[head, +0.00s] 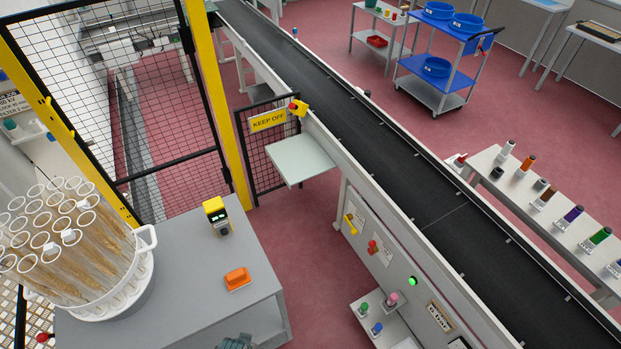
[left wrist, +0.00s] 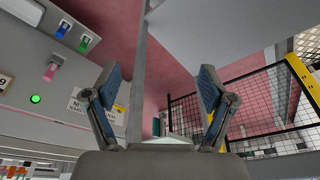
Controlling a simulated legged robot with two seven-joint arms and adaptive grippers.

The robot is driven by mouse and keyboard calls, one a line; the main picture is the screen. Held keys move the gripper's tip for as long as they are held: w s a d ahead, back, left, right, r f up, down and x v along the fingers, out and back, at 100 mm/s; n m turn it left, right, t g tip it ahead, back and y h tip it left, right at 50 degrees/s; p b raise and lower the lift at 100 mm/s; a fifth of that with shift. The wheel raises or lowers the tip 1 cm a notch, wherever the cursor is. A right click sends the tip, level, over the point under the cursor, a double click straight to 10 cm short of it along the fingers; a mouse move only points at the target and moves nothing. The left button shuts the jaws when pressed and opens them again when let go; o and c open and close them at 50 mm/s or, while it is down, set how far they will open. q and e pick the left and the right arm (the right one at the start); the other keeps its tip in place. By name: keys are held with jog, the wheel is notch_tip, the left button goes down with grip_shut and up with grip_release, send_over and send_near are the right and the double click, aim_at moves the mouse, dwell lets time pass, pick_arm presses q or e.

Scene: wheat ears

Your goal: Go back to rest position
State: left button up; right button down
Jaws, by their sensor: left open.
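My left gripper (left wrist: 160,85) shows in the left wrist view with its two blue-padded fingers spread wide and nothing between them. The grey table's edge and the red floor lie beyond the fingers. In the head view, a small teal-grey part at the bottom edge may belong to my left gripper, but I cannot tell. My right gripper shows in neither view. Wheat ears (head: 95,255) stand in clear tubes in a round white basket (head: 148,240) at the left of the head view.
The grey table (head: 190,275) carries the basket, a yellow device (head: 217,215) and an orange object (head: 237,279). A black conveyor (head: 400,160) runs diagonally to the right. Mesh fencing (head: 150,120) stands at the back left. Red floor (head: 310,225) shows between table and conveyor.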

pick_arm(q)
jog(key=s+f+g+b, duration=0.1)
jog(key=s+f, duration=0.3)
jog(key=f, duration=0.7)
jog(key=s+f+b, duration=0.1)
jog(key=s+f, duration=0.3)
jog(key=f, duration=0.6)
jog(key=s+a+f, duration=0.3)
jog(key=s+f, duration=0.7)
jog(key=s, duration=0.2)
jog(key=shift+s+a+g+b, duration=0.2)
jog(key=shift+s+g+b, duration=0.15)
jog(key=shift+g+b, duration=0.1)
